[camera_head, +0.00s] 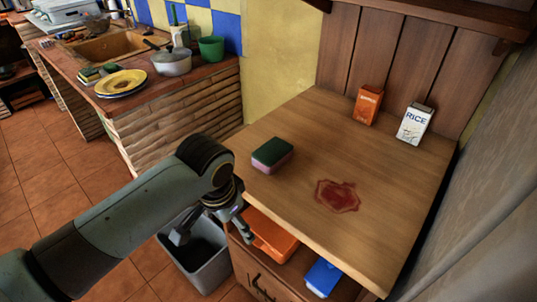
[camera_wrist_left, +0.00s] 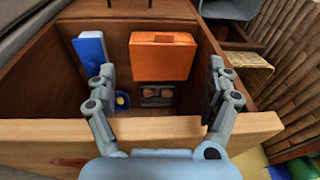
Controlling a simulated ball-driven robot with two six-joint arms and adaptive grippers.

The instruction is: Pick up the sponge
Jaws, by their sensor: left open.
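A sponge (camera_head: 272,155), dark green on top and pink below, lies on the wooden counter (camera_head: 330,140) near its left edge. My left gripper (camera_head: 241,226) is lower than the counter top, at the open drawer (camera_head: 270,265) in front of it, apart from the sponge. In the left wrist view my left gripper (camera_wrist_left: 161,78) is open, its fingers spread over the drawer's front board (camera_wrist_left: 200,128). Nothing shows between the fingers at close range; the sponge is not in that view. My right gripper is not in view.
The drawer holds an orange box (camera_wrist_left: 162,57), a blue box (camera_wrist_left: 91,47) and smaller items. A red stain (camera_head: 337,196), an orange carton (camera_head: 367,105) and a rice box (camera_head: 415,124) are on the counter. A grey bin (camera_head: 205,262) stands below. Other sponges (camera_head: 90,75) lie by yellow plates (camera_head: 121,82).

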